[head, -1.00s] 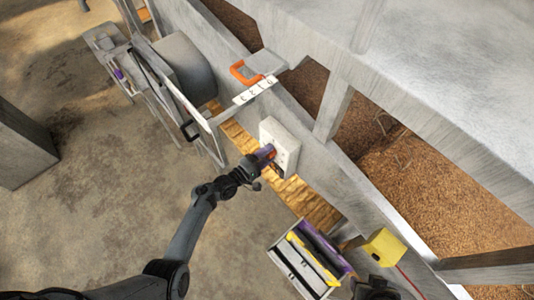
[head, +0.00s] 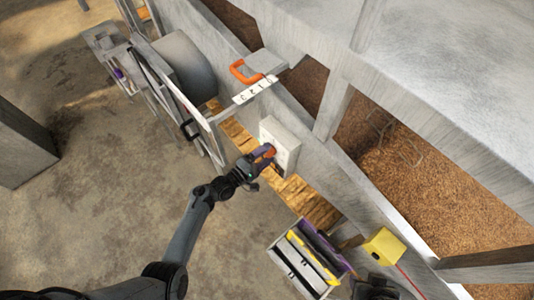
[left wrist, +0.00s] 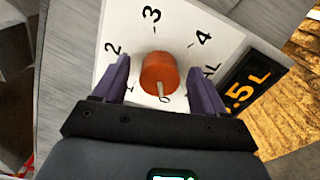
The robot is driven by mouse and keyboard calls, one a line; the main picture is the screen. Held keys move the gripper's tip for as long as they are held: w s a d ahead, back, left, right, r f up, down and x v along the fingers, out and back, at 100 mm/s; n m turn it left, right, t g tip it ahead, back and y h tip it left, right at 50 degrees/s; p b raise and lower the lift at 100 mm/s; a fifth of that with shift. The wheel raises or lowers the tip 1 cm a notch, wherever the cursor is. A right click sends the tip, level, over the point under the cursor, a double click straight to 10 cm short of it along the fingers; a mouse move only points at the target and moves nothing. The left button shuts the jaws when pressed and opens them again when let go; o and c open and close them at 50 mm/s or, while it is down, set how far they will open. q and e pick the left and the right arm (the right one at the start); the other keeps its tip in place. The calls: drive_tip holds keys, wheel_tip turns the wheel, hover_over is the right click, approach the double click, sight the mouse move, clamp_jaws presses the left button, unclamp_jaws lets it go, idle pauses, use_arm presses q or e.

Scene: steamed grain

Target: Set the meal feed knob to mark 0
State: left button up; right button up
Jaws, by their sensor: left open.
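The orange-red knob (left wrist: 160,72) sits on a white dial panel (left wrist: 122,25) in the left wrist view. Its pale pointer line points down the picture, toward a partly hidden 0 mark (left wrist: 165,99). Marks 2, 3 and 4 show around the upper side. My left gripper (left wrist: 163,72) is open, with one purple finger on each side of the knob and a gap to it on both sides. In the head view the panel (head: 286,145) is on the grey wall, with my left gripper (head: 262,156) at its face, hiding most of the knob.
A label reading .5 L (left wrist: 247,88) is beside the dial. An open toolbox (head: 305,262) and a yellow box (head: 384,247) stand at lower right. A dark part (head: 375,287) at the bottom edge may be my right gripper. Open floor lies left.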

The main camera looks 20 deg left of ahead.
use_arm(q)
drive_tip(key=b+v, duration=0.1)
drive_tip(key=v, duration=0.9)
